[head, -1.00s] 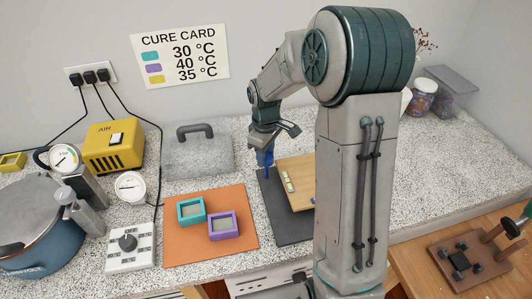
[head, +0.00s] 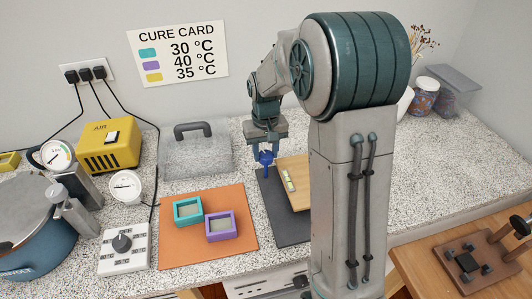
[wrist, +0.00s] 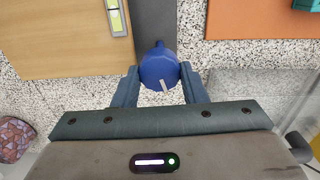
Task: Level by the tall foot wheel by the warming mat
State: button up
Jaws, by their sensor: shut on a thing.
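A blue foot wheel (wrist: 158,68) with a pale mark on it sits between the two fingers of my gripper (wrist: 160,90) in the wrist view. The fingers are shut on its sides. In the head view the blue wheel (head: 265,158) shows just below my gripper (head: 266,154), at the far end of a dark slab (head: 288,230). A wooden board (head: 298,172) with a pale yellow-green level vial (head: 289,181) lies over the slab; the bubble is too small to read. The orange mat (head: 178,247) lies to the left. My arm hides the board's right part.
A teal mould (head: 187,222) and a purple mould (head: 208,238) stand on the orange mat. A dial box (head: 108,262), gauge (head: 126,186), yellow air unit (head: 123,158) and blue pot (head: 38,250) are further left. A grey handled cover (head: 175,160) stands behind the mat.

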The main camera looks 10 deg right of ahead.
jog(key=shift+m, duration=1.3)
jog(key=shift+r, duration=0.1)
jog(key=o, duration=1)
jog(key=shift+c, duration=0.2)
notch_tip(320, 180, up, 14)
jog(key=shift+b, duration=0.45)
